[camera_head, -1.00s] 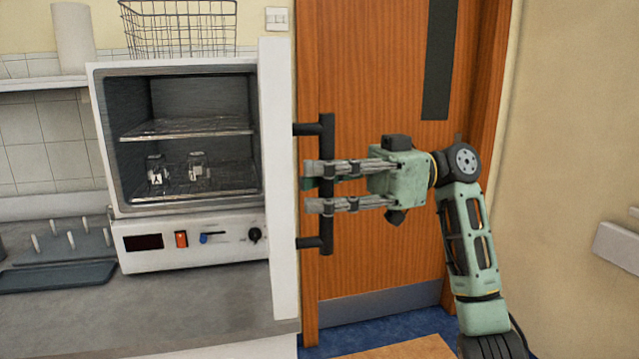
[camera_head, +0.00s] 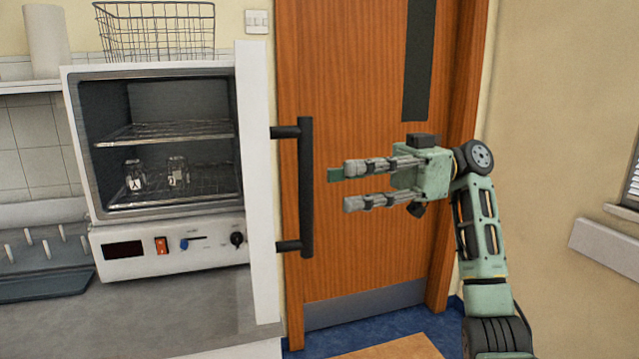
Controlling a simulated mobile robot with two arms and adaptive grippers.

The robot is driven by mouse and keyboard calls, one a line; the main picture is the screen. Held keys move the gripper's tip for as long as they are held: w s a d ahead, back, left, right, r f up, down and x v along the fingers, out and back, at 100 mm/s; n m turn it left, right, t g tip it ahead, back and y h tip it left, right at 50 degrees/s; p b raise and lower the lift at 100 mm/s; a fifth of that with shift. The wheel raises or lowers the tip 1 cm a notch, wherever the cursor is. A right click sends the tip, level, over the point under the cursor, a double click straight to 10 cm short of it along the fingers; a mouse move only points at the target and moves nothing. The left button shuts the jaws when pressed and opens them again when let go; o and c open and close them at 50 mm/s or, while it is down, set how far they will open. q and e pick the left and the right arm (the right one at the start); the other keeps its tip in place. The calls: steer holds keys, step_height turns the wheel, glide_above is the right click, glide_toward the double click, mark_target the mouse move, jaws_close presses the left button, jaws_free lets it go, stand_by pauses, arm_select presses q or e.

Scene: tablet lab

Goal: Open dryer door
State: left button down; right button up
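The dryer (camera_head: 160,256) stands on the counter at the left, with its chamber uncovered. Its white door (camera_head: 258,190) is swung wide open and seen nearly edge-on at the right of the chamber. The black bar handle (camera_head: 306,190) sticks out from the door's right side. My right gripper (camera_head: 348,187) is to the right of the handle, apart from it. Its fingers point left, are spread open and hold nothing. Two wire shelves (camera_head: 165,130) are inside the dryer, with small glass jars (camera_head: 178,172) on the lower one. My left gripper is not in view.
A wire basket (camera_head: 155,30) sits on top of the dryer. A grey peg rack (camera_head: 45,270) lies on the counter (camera_head: 170,315) at the left. A wooden room door (camera_head: 345,90) stands behind my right gripper. A wall rail is at the far right.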

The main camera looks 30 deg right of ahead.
steer(key=shift+s+d, duration=0.15)
steer(key=shift+d, duration=0.7)
steer(key=shift+s+d, duration=0.15)
steer(key=shift+d, duration=0.65)
